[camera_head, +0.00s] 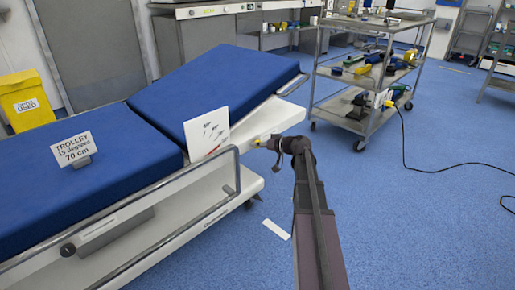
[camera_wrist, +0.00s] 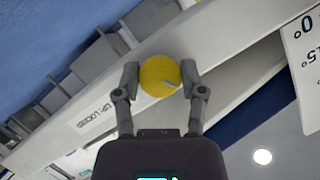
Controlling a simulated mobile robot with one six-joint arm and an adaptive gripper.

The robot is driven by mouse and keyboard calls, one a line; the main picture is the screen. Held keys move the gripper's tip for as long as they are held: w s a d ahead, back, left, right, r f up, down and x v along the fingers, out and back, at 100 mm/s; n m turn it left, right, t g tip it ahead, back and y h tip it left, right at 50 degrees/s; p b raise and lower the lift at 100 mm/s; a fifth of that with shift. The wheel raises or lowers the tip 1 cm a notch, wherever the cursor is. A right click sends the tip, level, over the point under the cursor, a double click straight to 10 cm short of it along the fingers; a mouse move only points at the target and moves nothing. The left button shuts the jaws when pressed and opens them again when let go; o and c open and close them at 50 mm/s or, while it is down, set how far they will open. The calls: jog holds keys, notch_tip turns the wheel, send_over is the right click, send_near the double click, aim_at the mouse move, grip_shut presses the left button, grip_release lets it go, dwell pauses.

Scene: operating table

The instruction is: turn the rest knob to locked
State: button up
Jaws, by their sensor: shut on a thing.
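The rest knob (camera_wrist: 158,72) is round and yellow, on the pale side rail of the table. In the wrist view a small pale pointer mark shows toward its lower right. My gripper (camera_wrist: 160,78) is shut on the knob, one finger on each side. In the head view my gripper (camera_head: 268,143) is at the rail beside the raised rest (camera_head: 240,82), and only a bit of yellow shows there. A label that seems to read "UP" and "LOCKED" (camera_wrist: 95,113) is on the rail left of the knob in the wrist view.
A white angle card (camera_head: 206,133) stands near the hinge, left of my gripper. A metal side rail (camera_head: 190,175) runs along the table (camera_head: 65,195). A sign (camera_head: 72,150) stands on the mattress.

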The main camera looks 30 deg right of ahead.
jog(key=shift+s+f+m+y+b, duration=0.1)
jog(key=shift+m+y+b, duration=1.3)
jog(key=shift+m, duration=0.9)
jog(key=shift+a, duration=0.1)
jog(key=o, duration=1.1)
jog(key=shift+o, duration=0.2)
